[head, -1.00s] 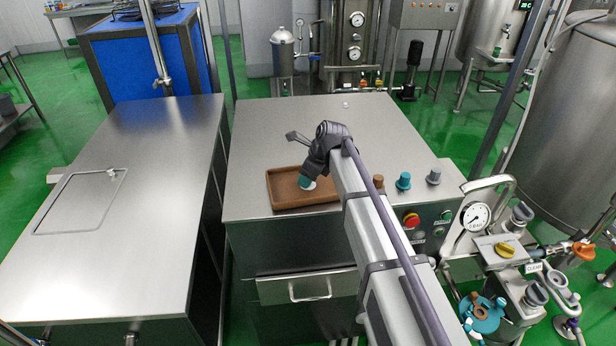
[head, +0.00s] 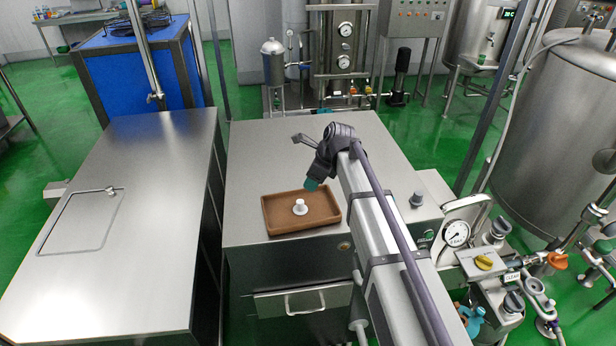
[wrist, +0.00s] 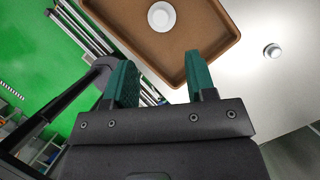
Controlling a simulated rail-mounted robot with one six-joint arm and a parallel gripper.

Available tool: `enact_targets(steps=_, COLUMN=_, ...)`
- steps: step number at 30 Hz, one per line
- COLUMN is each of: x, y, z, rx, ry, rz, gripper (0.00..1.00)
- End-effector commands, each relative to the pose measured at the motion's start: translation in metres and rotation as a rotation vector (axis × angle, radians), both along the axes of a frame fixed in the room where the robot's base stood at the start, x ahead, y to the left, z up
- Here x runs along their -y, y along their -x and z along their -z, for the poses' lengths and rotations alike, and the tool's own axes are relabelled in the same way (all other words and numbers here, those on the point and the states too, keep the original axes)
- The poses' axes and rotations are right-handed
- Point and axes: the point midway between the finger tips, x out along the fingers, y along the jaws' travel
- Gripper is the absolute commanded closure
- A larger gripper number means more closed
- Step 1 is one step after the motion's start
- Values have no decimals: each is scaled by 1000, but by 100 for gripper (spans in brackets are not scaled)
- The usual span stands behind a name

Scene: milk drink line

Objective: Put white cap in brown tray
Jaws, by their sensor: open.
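The white cap (head: 300,207) sits in the brown tray (head: 273,214), near its middle, with its narrower part upward. It also shows in the wrist view (wrist: 161,16) on the tray floor (wrist: 205,22), beyond my fingertips. My gripper (head: 312,185) is above the tray, just behind and to the right of the cap in the head view, and clear of it. In the wrist view the two green fingers of my gripper (wrist: 158,75) are spread apart with nothing between them.
The tray stands on a steel cabinet top (head: 255,160) with free room behind it. A grey knob (head: 417,199) stands to the right, near the gauge (head: 456,233). A clear steel bench (head: 150,220) is on the left, across a gap.

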Motion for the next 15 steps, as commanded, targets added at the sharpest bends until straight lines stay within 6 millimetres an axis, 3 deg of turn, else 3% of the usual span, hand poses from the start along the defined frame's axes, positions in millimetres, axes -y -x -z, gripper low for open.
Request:
enact_targets(steps=8, x=6, y=8, z=2, rx=14, ry=14, rz=-40, gripper=49)
enact_targets(steps=11, x=29, y=41, z=5, rx=75, ry=84, rz=-240, gripper=49)
enact_targets(steps=15, x=86, y=124, z=10, rx=192, ry=250, rz=-798, gripper=49)
